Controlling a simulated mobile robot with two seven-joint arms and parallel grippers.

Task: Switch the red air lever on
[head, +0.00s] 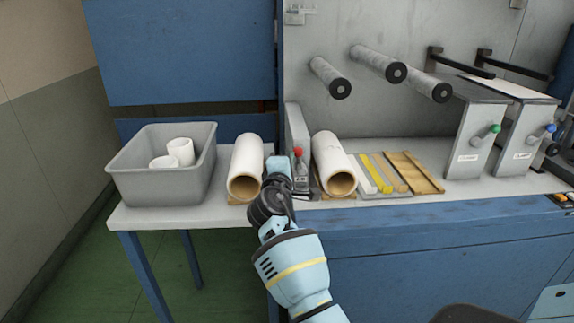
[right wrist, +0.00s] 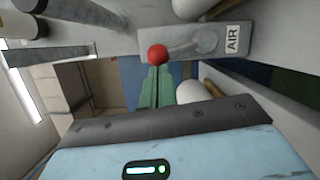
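The red air lever (head: 298,152) has a round red knob and stands on a small grey housing between two white rolls. In the right wrist view the knob (right wrist: 157,54) shows just at the fingertips, beside the plate marked AIR (right wrist: 233,37). My right gripper (head: 279,165) is just left of the lever in the head view. Its green fingers (right wrist: 157,72) lie together with only a thin line between them. I cannot tell whether they touch the knob. The lower part of the lever is partly hidden. My left gripper is not in view.
White rolls (head: 246,166) and (head: 335,164) flank the lever closely. A grey bin (head: 130,185) with two small white rolls stands at the left. Yellow strips and a wooden board (head: 416,172) lie to the right. Green (head: 494,129) and blue (head: 550,128) knobs are farther right.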

